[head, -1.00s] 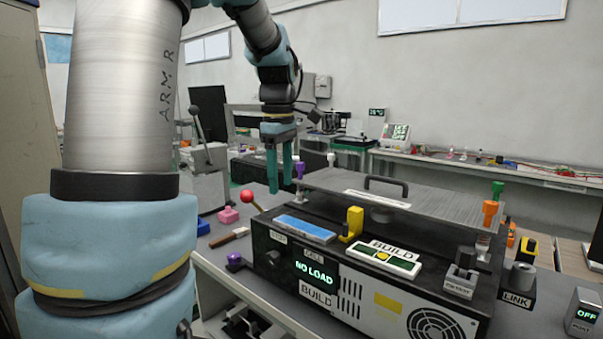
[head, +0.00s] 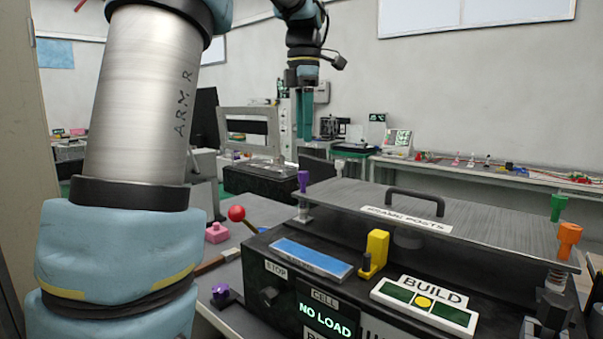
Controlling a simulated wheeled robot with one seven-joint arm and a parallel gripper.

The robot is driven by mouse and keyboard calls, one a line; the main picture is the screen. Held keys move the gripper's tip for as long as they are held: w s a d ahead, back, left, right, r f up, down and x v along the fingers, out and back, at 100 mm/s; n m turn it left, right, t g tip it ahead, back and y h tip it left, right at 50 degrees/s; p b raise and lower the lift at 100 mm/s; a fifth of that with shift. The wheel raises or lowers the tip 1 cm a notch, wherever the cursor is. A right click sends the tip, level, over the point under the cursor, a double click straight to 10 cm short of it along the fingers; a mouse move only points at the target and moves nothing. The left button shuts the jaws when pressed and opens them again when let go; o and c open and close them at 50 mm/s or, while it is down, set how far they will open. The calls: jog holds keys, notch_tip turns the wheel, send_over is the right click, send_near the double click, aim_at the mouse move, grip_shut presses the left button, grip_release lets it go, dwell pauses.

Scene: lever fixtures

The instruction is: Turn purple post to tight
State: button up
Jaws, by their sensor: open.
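The purple post (head: 303,181) stands upright at the left corner of the grey plate (head: 470,222) on top of the black machine. A metal collar shows under it, below the plate. My gripper (head: 304,136) points down with its two teal fingers close to each other in the picture. It is empty and appears straight above the purple post, with a gap between fingertips and post top. How far behind or in front of the post it is, I cannot tell. No tight marking is readable at the post.
A white post (head: 338,165), a green post (head: 558,205) and an orange post (head: 569,240) stand at the plate's other corners. A black handle (head: 412,193) rises from the plate. A red ball lever (head: 237,213) and yellow lever (head: 376,250) stand nearby. The display reads NO LOAD.

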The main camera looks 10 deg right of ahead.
aim_at(304, 172)
notch_tip(304, 172, down, 11)
jog(key=shift+r+p, duration=0.2)
jog(key=shift+p, duration=0.25)
grip_shut()
dwell(0.4)
